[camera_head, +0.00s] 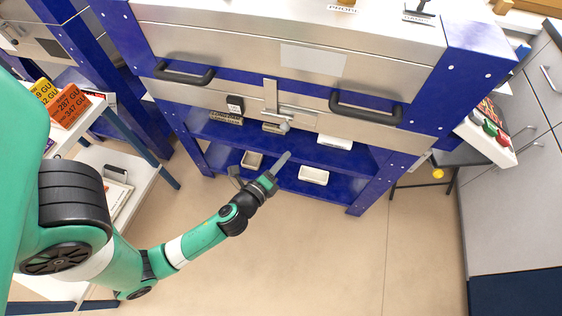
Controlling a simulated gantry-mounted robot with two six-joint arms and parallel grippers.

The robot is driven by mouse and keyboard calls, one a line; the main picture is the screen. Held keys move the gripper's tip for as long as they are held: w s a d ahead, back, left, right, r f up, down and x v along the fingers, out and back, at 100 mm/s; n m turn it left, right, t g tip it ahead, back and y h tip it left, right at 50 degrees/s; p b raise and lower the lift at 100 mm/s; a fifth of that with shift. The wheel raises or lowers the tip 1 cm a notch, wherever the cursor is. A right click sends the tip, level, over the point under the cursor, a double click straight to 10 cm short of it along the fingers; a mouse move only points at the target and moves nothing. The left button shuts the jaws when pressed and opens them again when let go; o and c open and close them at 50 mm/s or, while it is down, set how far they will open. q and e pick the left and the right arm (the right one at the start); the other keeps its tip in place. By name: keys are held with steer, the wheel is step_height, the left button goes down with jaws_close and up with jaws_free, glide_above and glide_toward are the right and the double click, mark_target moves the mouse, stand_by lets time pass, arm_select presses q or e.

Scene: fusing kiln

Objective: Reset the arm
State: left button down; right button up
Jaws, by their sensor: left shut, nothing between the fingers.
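My left arm is green and black and comes in from the left, stretched toward the kiln. My left gripper (283,161) is shut and empty, in front of the kiln's lower blue shelves. The fusing kiln (312,57) is silver and blue, and its front with two black handles is closed. A metal latch (271,97) sits at the middle of the front, above and a little left of the gripper. My right gripper is not in view.
Small trays (314,175) lie on the lower shelf near the gripper. A white side table (125,180) with orange and yellow boxes (68,106) stands at left. The floor (310,250) in front is clear.

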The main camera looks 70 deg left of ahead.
arm_select(q)
steer(key=shift+v, duration=0.8)
steer(key=shift+w, duration=0.1)
